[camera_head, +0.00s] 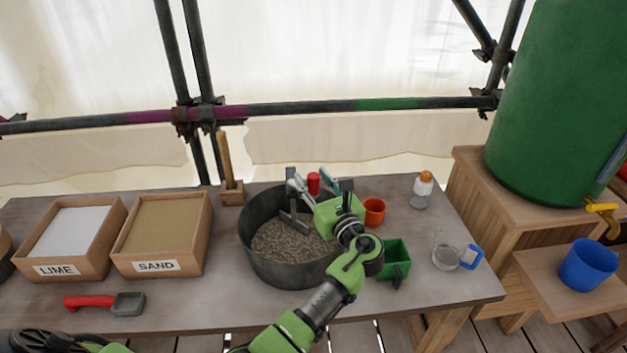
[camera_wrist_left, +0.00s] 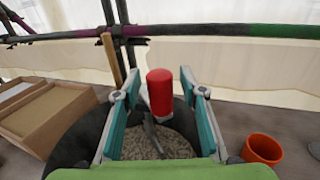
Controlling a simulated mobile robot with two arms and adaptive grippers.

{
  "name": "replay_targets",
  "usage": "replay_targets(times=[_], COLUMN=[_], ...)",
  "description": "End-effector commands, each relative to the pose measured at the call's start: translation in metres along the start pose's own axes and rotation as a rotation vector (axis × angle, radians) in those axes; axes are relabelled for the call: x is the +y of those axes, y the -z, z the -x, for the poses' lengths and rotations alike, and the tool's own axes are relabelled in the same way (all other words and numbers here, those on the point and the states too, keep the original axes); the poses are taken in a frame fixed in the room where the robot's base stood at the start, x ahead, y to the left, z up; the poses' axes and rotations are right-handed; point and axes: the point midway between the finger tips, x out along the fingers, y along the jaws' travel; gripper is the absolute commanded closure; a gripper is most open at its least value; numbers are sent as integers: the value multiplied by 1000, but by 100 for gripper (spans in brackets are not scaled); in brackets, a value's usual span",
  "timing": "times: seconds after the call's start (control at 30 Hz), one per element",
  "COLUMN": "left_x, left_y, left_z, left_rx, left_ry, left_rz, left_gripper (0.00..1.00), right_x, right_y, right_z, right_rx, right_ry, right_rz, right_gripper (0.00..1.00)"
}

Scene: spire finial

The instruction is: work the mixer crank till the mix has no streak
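The mixer drum (camera_head: 262,262) is a round dark grey tub on the bench. Grey-brown speckled mix (camera_head: 285,245) lies in it; I cannot make out a distinct streak at this size. A grey paddle frame (camera_head: 291,208) stands in the drum. The crank's red upright grip (camera_head: 313,184) rises above the drum's far side. My left gripper (camera_head: 314,187) is over the drum, with its fingers on either side of the red grip. In the left wrist view the red grip (camera_wrist_left: 160,92) stands between the open fingers, with gaps at both sides. My right gripper is not in view.
Left are the lime box (camera_head: 75,232), sand box (camera_head: 160,225) and a red-handled scoop (camera_head: 105,302). A wooden-handled tool (camera_head: 226,165) stands behind. Near the drum's right are an orange cup (camera_head: 375,211), green container (camera_head: 397,257), shaker (camera_head: 421,191) and clear jug (camera_head: 445,255).

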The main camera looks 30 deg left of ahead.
Motion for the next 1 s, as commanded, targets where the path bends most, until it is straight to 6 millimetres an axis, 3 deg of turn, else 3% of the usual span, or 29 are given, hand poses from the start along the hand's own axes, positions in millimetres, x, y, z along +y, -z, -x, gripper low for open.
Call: replay_targets(times=[0.17,0.53,1.0], left_x=[-1,-1,0], left_y=[1,1,0], left_z=[11,67,74], left_rx=[2,2,0], left_ry=[3,1,0], left_rz=[-1,0,0], left_gripper=[62,62,62], right_x=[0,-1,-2], right_y=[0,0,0], right_z=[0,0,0], right_rx=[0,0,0], right_ry=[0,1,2], right_rz=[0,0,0], right_gripper=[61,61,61])
